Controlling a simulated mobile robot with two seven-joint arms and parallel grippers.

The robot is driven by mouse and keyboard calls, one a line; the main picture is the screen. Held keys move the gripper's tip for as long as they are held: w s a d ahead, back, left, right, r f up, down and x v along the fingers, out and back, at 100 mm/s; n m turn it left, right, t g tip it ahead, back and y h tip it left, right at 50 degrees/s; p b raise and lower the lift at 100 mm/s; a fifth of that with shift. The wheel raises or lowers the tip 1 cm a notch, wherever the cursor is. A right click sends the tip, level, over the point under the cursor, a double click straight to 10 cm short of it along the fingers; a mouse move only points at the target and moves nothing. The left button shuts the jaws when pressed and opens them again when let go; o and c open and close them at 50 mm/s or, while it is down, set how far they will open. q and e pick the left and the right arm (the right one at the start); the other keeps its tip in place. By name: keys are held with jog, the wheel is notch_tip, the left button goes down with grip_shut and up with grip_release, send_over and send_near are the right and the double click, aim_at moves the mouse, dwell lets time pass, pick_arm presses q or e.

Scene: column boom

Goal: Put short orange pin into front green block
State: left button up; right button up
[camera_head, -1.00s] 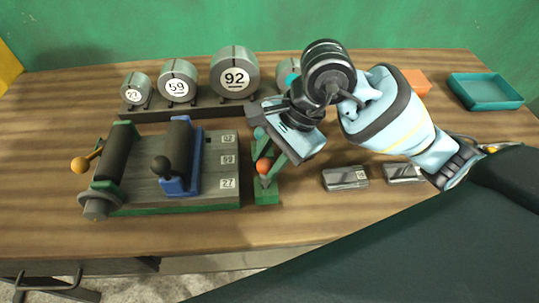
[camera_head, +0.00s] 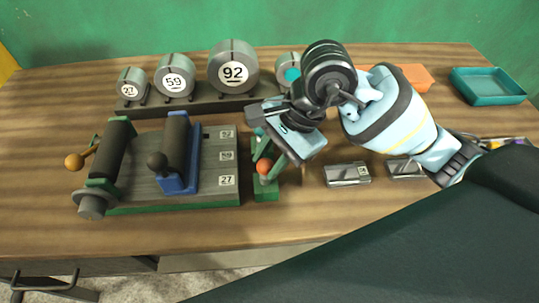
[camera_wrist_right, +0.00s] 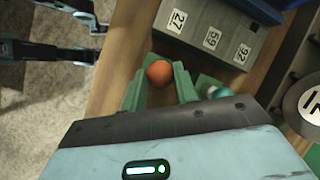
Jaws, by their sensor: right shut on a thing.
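My right gripper (camera_head: 264,160) is shut on the short orange pin (camera_head: 264,167), with its round orange head between the two green fingers. The pin's head also shows in the right wrist view (camera_wrist_right: 159,72). The pin is at the front green block (camera_head: 265,190), just right of the slotted board. The pin's lower end is hidden, so I cannot tell whether it is in the block or just above it. A teal pin head (camera_head: 260,132) shows behind the orange one, and also in the right wrist view (camera_wrist_right: 217,92). My left gripper is not in view.
The grey board (camera_head: 217,185) with two dark rollers stands directly left. Numbered grey cylinders (camera_head: 233,68) sit on a rack behind. Two small metal blocks (camera_head: 347,174) lie to the right. A teal tray (camera_head: 488,86) is at the back right. The table's front strip is clear.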

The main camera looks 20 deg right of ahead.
jog(key=o, duration=1)
jog(key=shift+o, duration=0.2)
jog(key=shift+d+r, duration=0.15)
jog(key=shift+r, duration=0.2)
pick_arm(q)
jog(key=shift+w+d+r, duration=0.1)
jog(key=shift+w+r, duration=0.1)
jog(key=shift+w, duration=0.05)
pick_arm(e)
jog(key=v, duration=0.7)
